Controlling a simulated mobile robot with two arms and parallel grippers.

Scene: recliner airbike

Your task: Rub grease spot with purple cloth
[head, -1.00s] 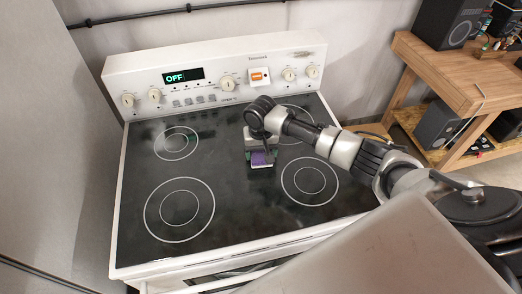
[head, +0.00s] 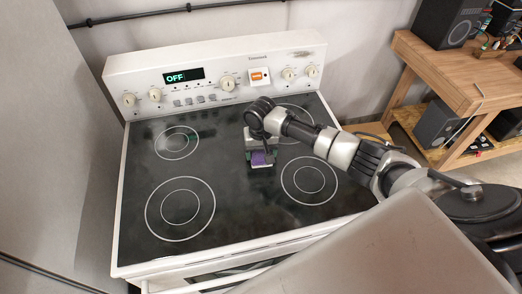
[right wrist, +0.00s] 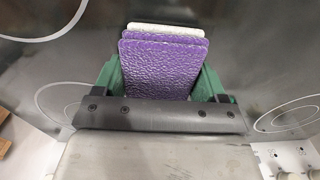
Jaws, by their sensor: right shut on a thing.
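The purple cloth (head: 260,158) is between the fingers of my right gripper (head: 262,157), over the middle of the black glass cooktop (head: 222,206). In the right wrist view the cloth (right wrist: 163,65) is a flat, textured purple pad with a whitish layer behind it. The green fingers of my right gripper (right wrist: 163,78) are shut on it from both sides. I cannot tell whether the cloth touches the glass. Greyish smudges show on the cooktop, but I cannot single out the grease spot. A brownish mark (head: 303,54) is on the stove's back panel, upper right. My left gripper is not in view.
The stove's back panel (head: 215,77) rises behind the cooktop with knobs, a display reading OFF and an orange switch (head: 260,76). A wooden shelf (head: 440,62) with speakers stands at right. A grey wall-like surface (head: 40,120) is close on the left.

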